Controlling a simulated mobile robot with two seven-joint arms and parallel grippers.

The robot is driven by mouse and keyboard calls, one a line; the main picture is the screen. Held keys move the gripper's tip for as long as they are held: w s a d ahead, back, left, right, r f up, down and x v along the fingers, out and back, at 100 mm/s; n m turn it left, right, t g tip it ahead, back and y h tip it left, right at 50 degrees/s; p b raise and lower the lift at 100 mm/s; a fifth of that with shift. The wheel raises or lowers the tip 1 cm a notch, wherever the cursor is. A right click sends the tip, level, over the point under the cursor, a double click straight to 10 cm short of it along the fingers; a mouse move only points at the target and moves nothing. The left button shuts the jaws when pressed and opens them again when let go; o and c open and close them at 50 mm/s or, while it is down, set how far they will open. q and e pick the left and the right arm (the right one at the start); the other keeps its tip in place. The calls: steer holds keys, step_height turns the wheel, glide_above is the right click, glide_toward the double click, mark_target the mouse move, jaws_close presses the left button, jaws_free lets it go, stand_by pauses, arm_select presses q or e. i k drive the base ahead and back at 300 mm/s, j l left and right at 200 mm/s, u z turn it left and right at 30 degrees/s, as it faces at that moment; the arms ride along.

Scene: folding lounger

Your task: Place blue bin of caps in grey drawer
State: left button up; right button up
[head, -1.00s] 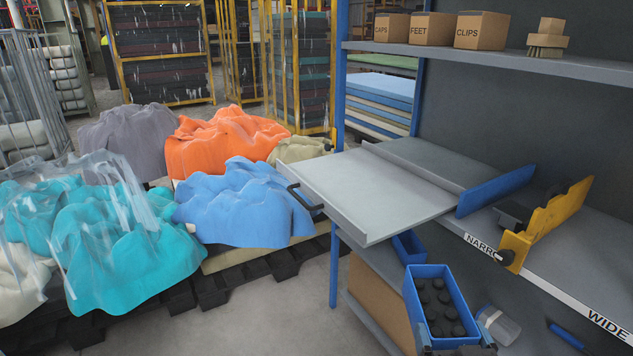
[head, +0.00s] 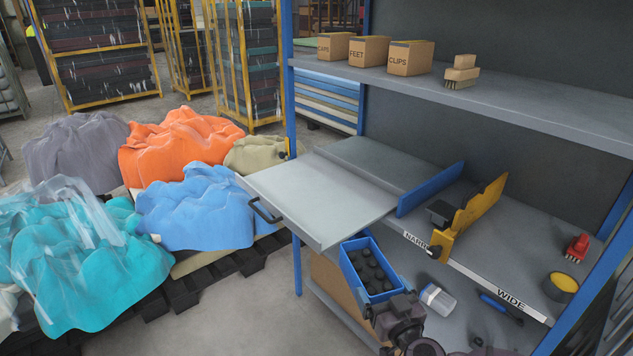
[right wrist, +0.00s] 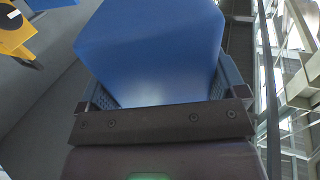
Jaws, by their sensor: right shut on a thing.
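The blue bin (head: 349,277) with several black caps (head: 371,264) inside is upright in my right gripper (head: 388,296). In the head view it hangs just below the near edge of the grey drawer (head: 315,198), and I cannot tell the gap in height. The right wrist view shows the blue bin (right wrist: 150,45) close up between the fingers. My left gripper is out of view.
A blue stop plate (head: 431,190) and a yellow bracket (head: 470,218) stand on the bench right of the drawer. A clear container (head: 438,299) lies on a lower level. A shelf with boxes (head: 410,57) hangs above. Covered heaps (head: 195,205) stand left.

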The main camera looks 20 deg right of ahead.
mark_target(326, 212)
steer(key=i+l, duration=0.25)
steer(key=i, duration=0.2)
steer(key=i+l+u, duration=0.1)
steer(key=i+l, duration=0.15)
steer(key=i, duration=0.25)
